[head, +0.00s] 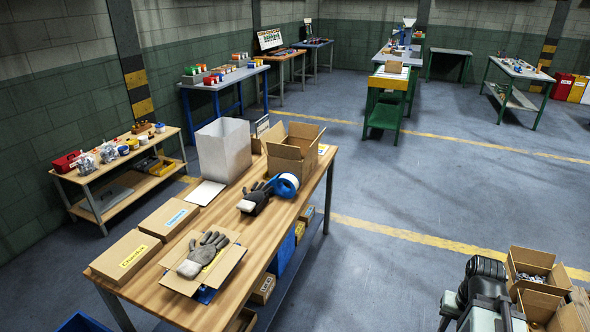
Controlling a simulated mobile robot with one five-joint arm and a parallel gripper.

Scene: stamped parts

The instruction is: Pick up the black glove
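The black glove (258,196), dark with a pale cuff, lies on the wooden table (192,306). A second glove (203,252), grey with darker fingers, lies on an opened cardboard box (231,262) nearer the front of the same table. I see no gripper fingers in the head view. A dark jointed shape at the bottom right may be part of my arm; I cannot be sure.
Two closed cartons (125,256) and (169,219), a pale bin (222,150) and an open cardboard box (294,148) also stand on the table. A low shelf bench (107,171) is to its left. Clear floor (400,205) lies to its right. Boxes of metal parts (535,268) sit bottom right.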

